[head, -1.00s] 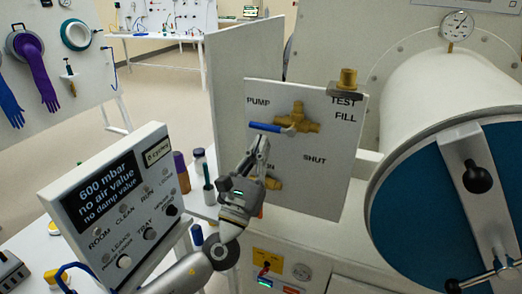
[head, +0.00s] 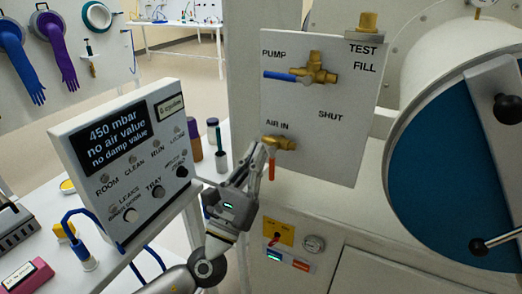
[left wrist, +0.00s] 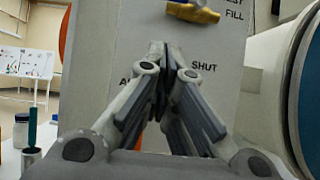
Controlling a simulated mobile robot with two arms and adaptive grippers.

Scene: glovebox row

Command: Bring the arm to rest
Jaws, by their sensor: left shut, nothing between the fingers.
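My left gripper (head: 264,150) is shut and empty in front of the white valve panel (head: 340,150), close to the brass AIR IN valve (head: 282,143). That valve's orange handle (head: 271,166) hangs downward just beside the fingertips; I cannot tell whether they touch. In the left wrist view the closed fingers (left wrist: 158,50) point at the panel, with a brass valve (left wrist: 193,12) beyond them. The PUMP valve's blue handle (head: 287,75) lies level, pointing left. My right gripper is not in view.
A control box (head: 130,160) reading 450 mbar stands left of my arm. A white cylinder with a blue round door (head: 450,170) is at the right. Bottles (head: 216,140) stand behind the box. A small switch panel (head: 280,235) sits below the valves.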

